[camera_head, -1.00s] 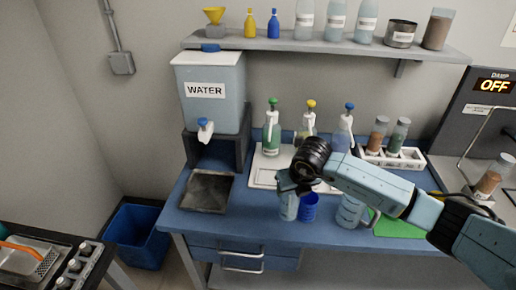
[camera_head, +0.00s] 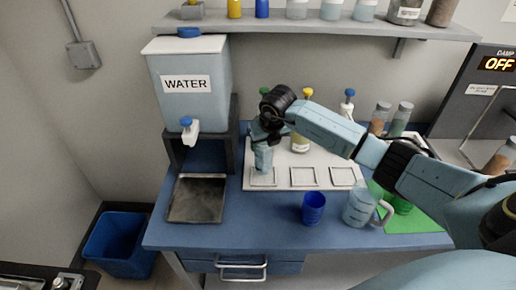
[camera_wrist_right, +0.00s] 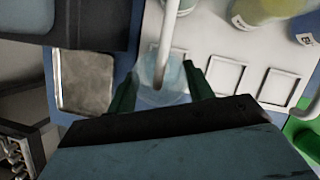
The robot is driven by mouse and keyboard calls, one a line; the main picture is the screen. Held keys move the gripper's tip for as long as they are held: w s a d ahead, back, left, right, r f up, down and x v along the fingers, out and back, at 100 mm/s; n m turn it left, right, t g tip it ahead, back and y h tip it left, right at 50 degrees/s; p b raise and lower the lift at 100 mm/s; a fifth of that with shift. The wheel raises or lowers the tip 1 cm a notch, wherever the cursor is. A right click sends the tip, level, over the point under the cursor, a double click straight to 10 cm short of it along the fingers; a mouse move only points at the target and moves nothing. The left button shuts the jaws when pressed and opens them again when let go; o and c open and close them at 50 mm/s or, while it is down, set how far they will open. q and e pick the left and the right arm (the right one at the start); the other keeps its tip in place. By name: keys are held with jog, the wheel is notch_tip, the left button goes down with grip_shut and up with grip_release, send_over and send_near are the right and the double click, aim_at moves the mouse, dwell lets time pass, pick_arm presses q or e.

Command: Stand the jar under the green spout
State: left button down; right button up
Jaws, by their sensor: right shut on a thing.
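My right gripper (camera_head: 262,138) is shut on a clear, pale blue jar (camera_head: 263,159). The jar is upright at the leftmost square outline (camera_head: 262,182) of the white tray (camera_head: 283,164), in front of the green-topped dispenser (camera_head: 264,90), which my gripper mostly hides. In the right wrist view the jar (camera_wrist_right: 150,92) is between both fingers (camera_wrist_right: 160,88), with a white spout (camera_wrist_right: 167,30) reaching over its mouth. I cannot tell whether the jar's base touches the tray. The yellow-topped dispenser (camera_head: 303,93) and blue-topped dispenser (camera_head: 349,93) stand to the right. My left gripper is out of view.
A blue cup (camera_head: 313,208), a clear jug (camera_head: 358,208) and a green cup (camera_head: 402,205) on a green mat (camera_head: 425,222) stand on the front right of the table. A water tank (camera_head: 188,105) and a dark metal plate (camera_head: 197,199) are on the left.

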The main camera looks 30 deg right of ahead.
jog(key=shift+s+f+b, duration=0.1)
jog(key=shift+f+b, duration=1)
jog(key=shift+f, duration=0.55)
jog(key=shift+f, duration=0.15)
jog(key=o, duration=1.4)
jog(key=shift+o, duration=0.2)
jog(key=shift+r, duration=0.3)
jog(key=v, duration=1.1)
jog(key=shift+s+r, duration=0.25)
jog(key=shift+r, duration=0.05)
